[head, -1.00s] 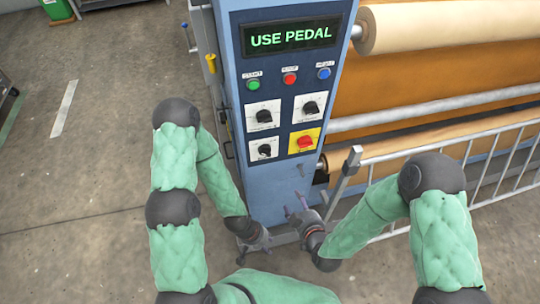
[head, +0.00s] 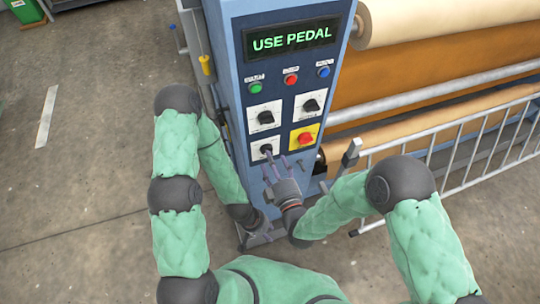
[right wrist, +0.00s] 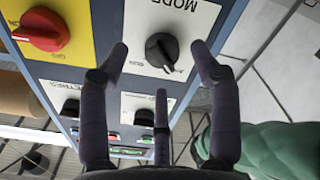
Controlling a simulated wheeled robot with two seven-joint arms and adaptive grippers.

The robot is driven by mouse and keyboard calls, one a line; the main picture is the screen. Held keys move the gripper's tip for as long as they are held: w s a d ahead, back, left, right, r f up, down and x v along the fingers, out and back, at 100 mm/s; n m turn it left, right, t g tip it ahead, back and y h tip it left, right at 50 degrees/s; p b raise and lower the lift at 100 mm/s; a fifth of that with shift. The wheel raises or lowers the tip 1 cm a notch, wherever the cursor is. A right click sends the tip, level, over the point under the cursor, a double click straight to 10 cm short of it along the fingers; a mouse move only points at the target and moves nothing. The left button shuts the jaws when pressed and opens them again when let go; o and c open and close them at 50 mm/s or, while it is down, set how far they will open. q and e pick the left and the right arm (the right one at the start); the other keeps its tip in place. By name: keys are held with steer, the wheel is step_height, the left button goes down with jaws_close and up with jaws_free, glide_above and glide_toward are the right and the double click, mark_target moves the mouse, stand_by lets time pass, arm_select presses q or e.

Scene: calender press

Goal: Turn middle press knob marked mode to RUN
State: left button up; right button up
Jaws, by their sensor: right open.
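The knob marked MODE (right wrist: 162,52) is black on a white plate and shows upside down in the right wrist view. In the head view it is the lower-left knob (head: 265,149) of the panel. My right gripper (head: 284,163) is open, its fingers pointing up at the panel just below this knob. In the right wrist view the right gripper's fingertips (right wrist: 160,62) spread to both sides of the knob; whether they touch it I cannot tell. RUN cannot be read. My left gripper (head: 254,236) hangs low beside the press base, its fingers unclear.
A red knob (head: 305,139) on a yellow plate sits right of the MODE knob, with two black knobs above. Green, red and blue buttons (head: 290,79) lie under a display (head: 290,39) reading USE PEDAL. A white railing (head: 455,150) stands to the right.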

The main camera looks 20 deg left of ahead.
steer(key=shift+x, duration=1.6)
steer(key=shift+s, duration=0.15)
steer(key=c, duration=1.1)
